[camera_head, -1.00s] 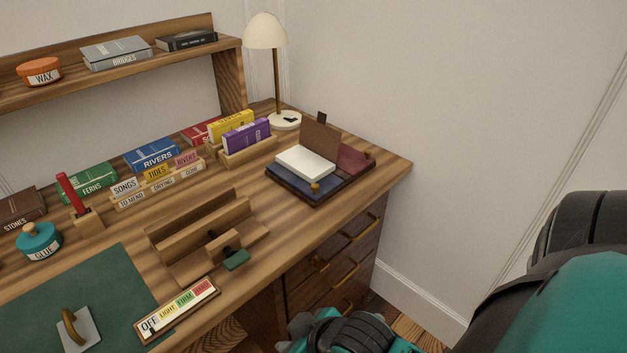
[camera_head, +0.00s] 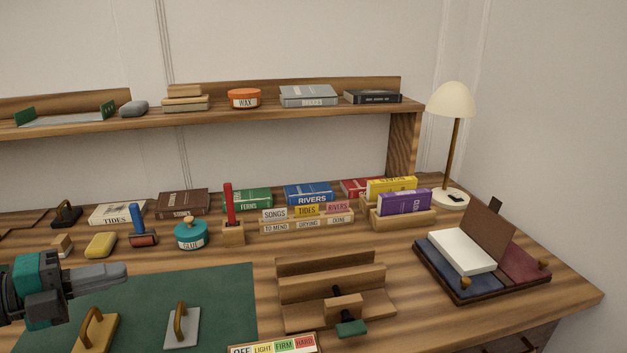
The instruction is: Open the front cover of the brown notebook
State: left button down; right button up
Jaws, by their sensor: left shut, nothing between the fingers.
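The brown notebook shows at the right end of the desk, with its white page block (camera_head: 461,250) exposed. Its brown cover (camera_head: 487,234) stands raised and leans back from the pages, with a small dark tab at its top. The notebook rests on a dark tray or cradle (camera_head: 460,293) with a blue part and a dark red part, and brass knobs at its edge. My left gripper (camera_head: 122,274) is shut and empty at the far left, above the green mat, far from the notebook. My right gripper is out of view.
A wooden press-like stand (camera_head: 335,290) with a green knob lies between the mat (camera_head: 225,300) and the notebook. A lamp (camera_head: 452,150) stands behind the notebook.

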aim_at(491, 230)
jog(key=i+l+z, duration=0.2)
jog(key=l, duration=0.2)
jog(key=l+z, duration=0.25)
jog(key=l, duration=0.15)
jog(key=i+l+z, duration=0.4)
jog(key=l, duration=0.3)
